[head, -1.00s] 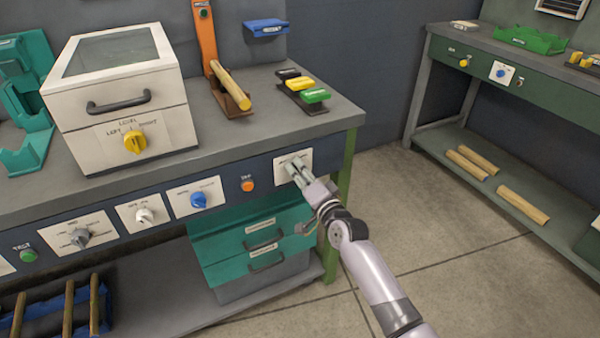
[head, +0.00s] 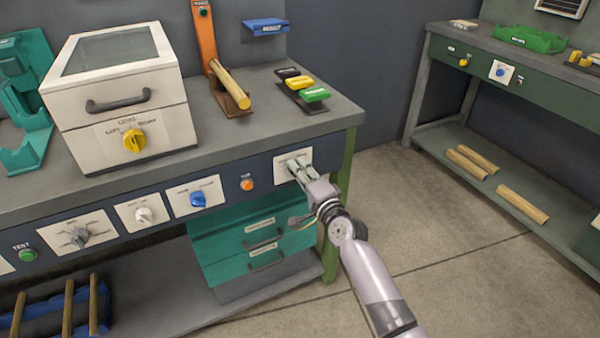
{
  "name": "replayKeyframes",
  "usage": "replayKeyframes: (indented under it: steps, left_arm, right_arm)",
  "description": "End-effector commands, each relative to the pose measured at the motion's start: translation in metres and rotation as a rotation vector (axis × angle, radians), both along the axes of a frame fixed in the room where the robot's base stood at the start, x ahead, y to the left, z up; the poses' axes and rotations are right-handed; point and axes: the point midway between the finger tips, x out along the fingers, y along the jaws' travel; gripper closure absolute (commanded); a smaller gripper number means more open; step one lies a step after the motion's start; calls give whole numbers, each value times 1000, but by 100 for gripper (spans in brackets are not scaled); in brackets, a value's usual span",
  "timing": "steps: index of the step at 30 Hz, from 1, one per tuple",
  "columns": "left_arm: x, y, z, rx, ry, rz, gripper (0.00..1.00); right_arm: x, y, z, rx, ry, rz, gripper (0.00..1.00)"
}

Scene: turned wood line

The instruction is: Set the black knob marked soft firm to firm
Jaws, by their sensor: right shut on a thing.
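My right gripper (head: 297,169) is at a white plate (head: 304,156) at the right end of the bench's dark blue front panel. Its fingers are shut on the knob there, which they hide. I take it to be the black soft firm knob; its colour and pointer do not show. The print on the plate is too small to read, so I cannot tell the setting. My left gripper is not in view.
An orange button (head: 247,184), a blue knob (head: 198,198) and a white knob (head: 144,215) sit left along the panel. Teal drawers (head: 255,240) are below. A white box with a yellow knob (head: 134,141) stands on the bench. The floor at right is clear.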

Motion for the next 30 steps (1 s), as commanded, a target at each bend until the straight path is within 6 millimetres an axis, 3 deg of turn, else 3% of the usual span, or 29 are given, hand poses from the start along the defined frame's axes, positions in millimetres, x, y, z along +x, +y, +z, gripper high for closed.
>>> replayKeyframes:
  steps: [6, 7, 15, 25, 30]
  left_arm:
    - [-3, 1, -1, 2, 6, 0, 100]
    - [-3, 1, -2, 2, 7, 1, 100]
    - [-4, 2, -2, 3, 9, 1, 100]
    - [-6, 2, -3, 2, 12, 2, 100]
    - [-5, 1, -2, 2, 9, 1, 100]
  right_arm:
    - [0, 0, -1, 2, 2, 0, 99]
    - [0, 0, -1, 2, 2, 0, 69]
    - [0, 0, 0, 1, 0, 0, 51]
    - [-1, -1, 0, 0, 0, 0, 51]
    - [-15, -7, -2, 4, 2, 0, 51]
